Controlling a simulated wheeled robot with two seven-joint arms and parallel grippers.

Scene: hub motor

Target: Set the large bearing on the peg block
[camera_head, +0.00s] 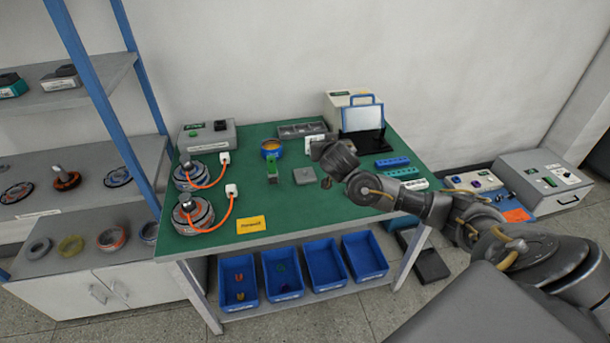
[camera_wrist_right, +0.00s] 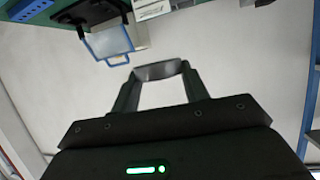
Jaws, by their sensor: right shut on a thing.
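My right gripper (camera_head: 322,152) is raised above the green workbench, near its middle. In the right wrist view, the two fingers of the gripper (camera_wrist_right: 159,84) are shut on a grey metal ring, the large bearing (camera_wrist_right: 158,70). The bearing is held clear of any surface. In the head view the wrist largely hides it. I cannot tell for sure which is the peg block. My left gripper is not in view.
Two motors (camera_head: 193,215) with orange cables stand at the bench's left. The front middle of the bench is clear.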

